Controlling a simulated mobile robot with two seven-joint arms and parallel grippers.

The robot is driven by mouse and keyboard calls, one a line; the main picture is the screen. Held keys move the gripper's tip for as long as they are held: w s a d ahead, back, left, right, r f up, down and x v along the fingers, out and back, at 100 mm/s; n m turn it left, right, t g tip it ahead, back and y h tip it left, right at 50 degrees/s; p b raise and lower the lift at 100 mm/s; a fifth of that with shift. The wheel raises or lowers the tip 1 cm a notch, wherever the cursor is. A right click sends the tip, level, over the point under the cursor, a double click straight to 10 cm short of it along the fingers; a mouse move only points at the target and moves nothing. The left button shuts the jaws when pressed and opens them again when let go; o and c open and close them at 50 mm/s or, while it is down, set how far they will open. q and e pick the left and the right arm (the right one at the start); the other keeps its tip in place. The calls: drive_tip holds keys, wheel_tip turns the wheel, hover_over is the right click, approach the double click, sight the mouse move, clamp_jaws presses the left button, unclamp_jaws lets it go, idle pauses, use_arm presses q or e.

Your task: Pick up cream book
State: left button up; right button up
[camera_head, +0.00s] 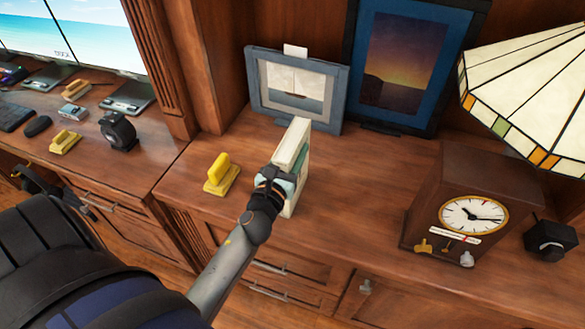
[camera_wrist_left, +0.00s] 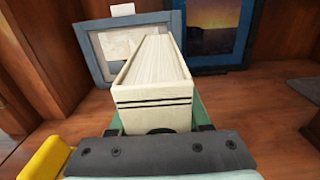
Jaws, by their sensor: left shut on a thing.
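The cream book (camera_head: 293,146) stands upright on the wooden cabinet top, in front of a framed boat picture. In the left wrist view the cream book (camera_wrist_left: 155,82) fills the middle, its page edges facing up and its banded spine toward me. My left gripper (camera_head: 280,180) is shut on the book at its near end. Its fingers show on both sides of the book in the left wrist view (camera_wrist_left: 158,132). The lower part of the book is hidden by the gripper. My right gripper is in neither view.
A yellow stamp-like object (camera_head: 220,174) stands just left of the gripper. A grey-framed boat picture (camera_head: 256,91) and a blue-framed sunset picture (camera_head: 350,95) stand behind. A wooden clock (camera_head: 430,210) and a stained-glass lamp (camera_head: 530,85) are at the right. Cabinet top between book and clock is clear.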

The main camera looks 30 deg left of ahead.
use_arm(q)
clamp_jaws()
idle(0.5)
drive_tip(key=shift+w+r, duration=0.1)
drive_tip(key=shift+r, duration=0.05)
drive_tip(key=shift+r, duration=0.1)
